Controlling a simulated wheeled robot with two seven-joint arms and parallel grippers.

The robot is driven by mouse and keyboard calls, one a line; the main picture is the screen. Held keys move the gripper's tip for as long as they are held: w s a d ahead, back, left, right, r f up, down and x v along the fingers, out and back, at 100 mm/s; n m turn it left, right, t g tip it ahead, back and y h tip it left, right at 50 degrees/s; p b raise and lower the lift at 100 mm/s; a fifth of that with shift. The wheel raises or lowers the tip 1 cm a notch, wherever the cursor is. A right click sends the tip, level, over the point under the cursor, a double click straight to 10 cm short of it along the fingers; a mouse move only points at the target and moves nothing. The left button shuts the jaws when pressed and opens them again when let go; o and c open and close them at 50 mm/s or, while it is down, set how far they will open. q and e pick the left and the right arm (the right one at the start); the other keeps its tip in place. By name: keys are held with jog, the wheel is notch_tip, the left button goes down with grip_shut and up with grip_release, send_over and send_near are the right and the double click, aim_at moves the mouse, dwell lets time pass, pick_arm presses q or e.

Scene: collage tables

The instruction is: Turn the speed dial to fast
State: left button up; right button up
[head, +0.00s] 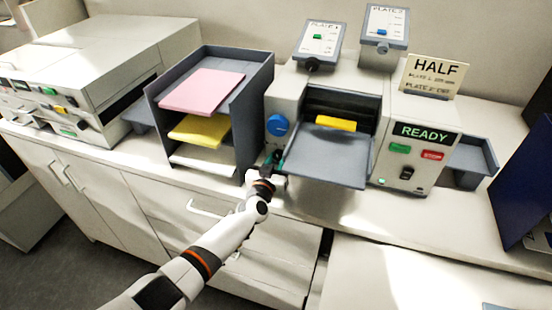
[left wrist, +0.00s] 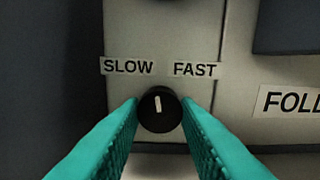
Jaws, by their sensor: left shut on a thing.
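The speed dial (left wrist: 159,112) is a round black knob low on a pale panel, under the labels SLOW (left wrist: 128,67) on the left and FAST (left wrist: 195,70) on the right. Its white mark stands almost upright, leaning very slightly left, between the two labels. My left gripper (left wrist: 160,118) has its teal fingers on either side of the dial and is shut on it. In the head view my left gripper (head: 273,163) is at the lower left front of the machine (head: 285,95), and the dial is hidden there. My right gripper is not in view.
A blue knob (head: 277,125) sits just above my left gripper. A grey tray (head: 325,158) sticks out to its right. A paper rack (head: 240,150) stands close on its left. A READY display (head: 425,133) and green and red buttons are farther right.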

pick_arm(q)
jog(key=shift+m, duration=0.3)
jog(key=o, duration=1)
jog(key=shift+s+a+p, duration=0.15)
jog(key=shift+s+p, duration=0.25)
jog(key=shift+s, duration=0.1)
jog(key=p+v, duration=0.2)
jog(key=v, duration=0.9)
